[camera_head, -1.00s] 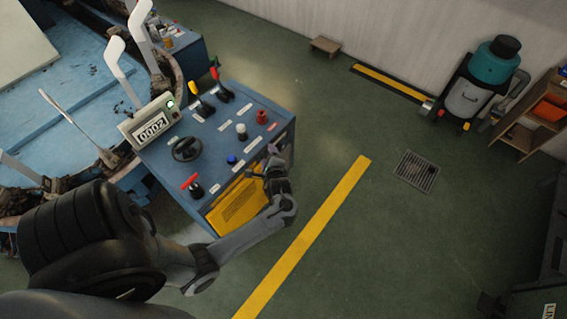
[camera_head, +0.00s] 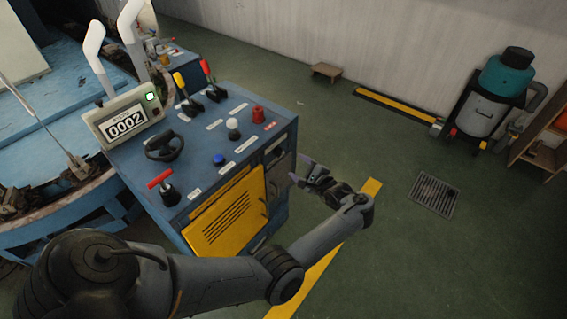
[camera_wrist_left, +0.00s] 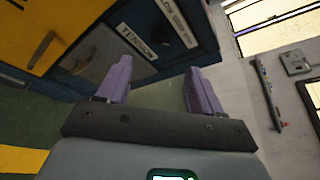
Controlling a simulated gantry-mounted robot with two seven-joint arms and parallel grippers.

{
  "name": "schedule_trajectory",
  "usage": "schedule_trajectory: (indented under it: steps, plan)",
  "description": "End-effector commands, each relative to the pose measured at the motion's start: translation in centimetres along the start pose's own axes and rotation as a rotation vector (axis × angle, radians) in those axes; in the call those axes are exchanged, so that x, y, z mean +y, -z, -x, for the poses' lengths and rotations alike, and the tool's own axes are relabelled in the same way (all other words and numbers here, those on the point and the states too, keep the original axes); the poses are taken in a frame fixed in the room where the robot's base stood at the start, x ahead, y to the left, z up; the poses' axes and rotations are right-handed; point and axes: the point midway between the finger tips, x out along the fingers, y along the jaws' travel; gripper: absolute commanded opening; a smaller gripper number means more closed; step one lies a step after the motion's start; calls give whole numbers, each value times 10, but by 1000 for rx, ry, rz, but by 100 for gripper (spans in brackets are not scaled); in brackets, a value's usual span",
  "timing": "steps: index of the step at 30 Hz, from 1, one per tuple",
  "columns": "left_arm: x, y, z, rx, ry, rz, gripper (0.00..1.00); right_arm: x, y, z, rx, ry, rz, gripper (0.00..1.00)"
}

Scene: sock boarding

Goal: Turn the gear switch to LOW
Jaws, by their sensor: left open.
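The blue control console (camera_head: 229,97) stands left of centre in the head view. A dark recessed fitting with labels sits on its front, right of the yellow door, and shows in the left wrist view (camera_wrist_left: 176,22); it may be the gear switch. Its lettering is tilted and only partly legible, and I cannot tell its setting. My left gripper (camera_head: 304,172) is open and empty, just right of the console front and apart from it. Its purple fingers in the left wrist view (camera_wrist_left: 157,78) point toward that labelled front. My right gripper is not in view.
The console top carries a red T-handle (camera_head: 166,187), a black handwheel (camera_head: 164,146), a blue button (camera_head: 218,159), a white knob (camera_head: 233,128), a red knob (camera_head: 258,114) and two levers. Green floor to the right is clear around a drain (camera_head: 433,194).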

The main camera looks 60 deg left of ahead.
Motion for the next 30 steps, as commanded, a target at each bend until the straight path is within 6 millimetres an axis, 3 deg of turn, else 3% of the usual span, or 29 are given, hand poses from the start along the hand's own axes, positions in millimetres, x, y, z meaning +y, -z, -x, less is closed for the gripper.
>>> schedule_trajectory:
  steps: [5, 18, 30]
  plan:
    - [1, 2, -17, -3, 0, 3, 66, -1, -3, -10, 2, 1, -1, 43]
    - [2, 3, -85, -1, 1, 3, 66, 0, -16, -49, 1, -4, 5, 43]
    - [-1, 1, -106, 2, 0, 3, 66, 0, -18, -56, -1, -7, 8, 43]
